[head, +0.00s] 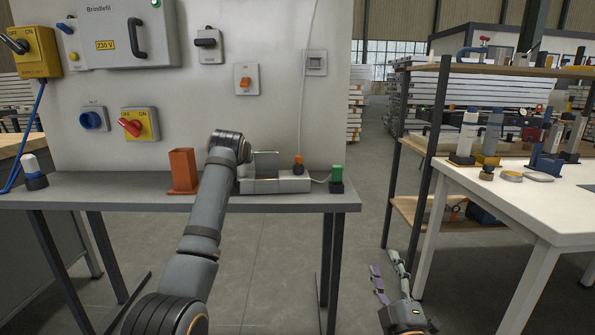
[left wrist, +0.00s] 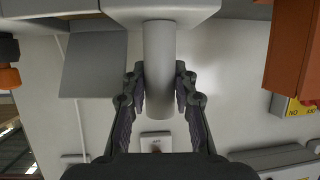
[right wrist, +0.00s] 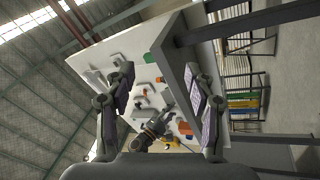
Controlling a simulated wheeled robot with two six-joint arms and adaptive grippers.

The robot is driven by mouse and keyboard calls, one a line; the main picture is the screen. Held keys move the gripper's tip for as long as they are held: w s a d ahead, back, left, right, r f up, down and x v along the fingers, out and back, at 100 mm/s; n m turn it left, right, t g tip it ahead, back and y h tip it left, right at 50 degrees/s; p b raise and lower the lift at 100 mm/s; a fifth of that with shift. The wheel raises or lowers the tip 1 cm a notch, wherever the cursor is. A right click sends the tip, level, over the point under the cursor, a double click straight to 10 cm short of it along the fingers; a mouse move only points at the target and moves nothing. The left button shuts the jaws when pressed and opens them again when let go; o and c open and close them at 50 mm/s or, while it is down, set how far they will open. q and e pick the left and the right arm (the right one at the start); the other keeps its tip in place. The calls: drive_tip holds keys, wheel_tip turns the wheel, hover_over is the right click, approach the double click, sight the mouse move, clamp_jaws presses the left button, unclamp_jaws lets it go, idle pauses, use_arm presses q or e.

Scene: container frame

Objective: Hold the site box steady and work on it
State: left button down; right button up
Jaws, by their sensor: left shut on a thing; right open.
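The site box (head: 290,185) is a low light-grey box on the grey bench, partly hidden behind my left arm. In the left wrist view, a grey cylinder (left wrist: 159,45) sticks out of a light-grey body (left wrist: 160,12), which looks like the box. My left gripper (left wrist: 160,78) is shut around that cylinder, one finger on each side. In the head view the left gripper's fingers are hidden behind its own arm. My right gripper (head: 388,278) is open and empty, low to the right of the bench and apart from the box. Its spread fingers also show in the right wrist view (right wrist: 157,82).
An orange open holder (head: 183,172) stands left of the box. An orange-topped piece (head: 298,164) and a green-topped piece (head: 336,174) are at its right. A switch panel (head: 275,120) rises behind the bench (head: 130,203). A white table (head: 550,205) stands right, with floor between.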

drive_tip(key=w+a+r+n+g+y, duration=0.1)
drive_tip(key=w+a+r+n+y, duration=0.2)
drive_tip(key=a+r+n+y, duration=0.45)
drive_tip(key=w+a+r+n+g+y, duration=0.1)
drive_tip(key=w+a+r+n+y, duration=0.2)
drive_tip(key=n, duration=0.7)
drive_tip(key=n+g+h, duration=0.2)
drive_tip(key=n+g, duration=0.3)
drive_tip(key=n, duration=0.6)
approach(301, 171)
drive_tip(key=x, duration=1)
drive_tip(key=shift+w, duration=0.15)
drive_tip(key=shift+c, duration=0.2)
drive_tip(key=shift+d, duration=0.1)
clamp_jaws()
drive_tip(key=shift+t, duration=0.3)
drive_tip(key=shift+m+t+h, duration=0.4)
drive_tip(key=shift+m+h, duration=0.15)
drive_tip(key=shift+h, duration=0.4)
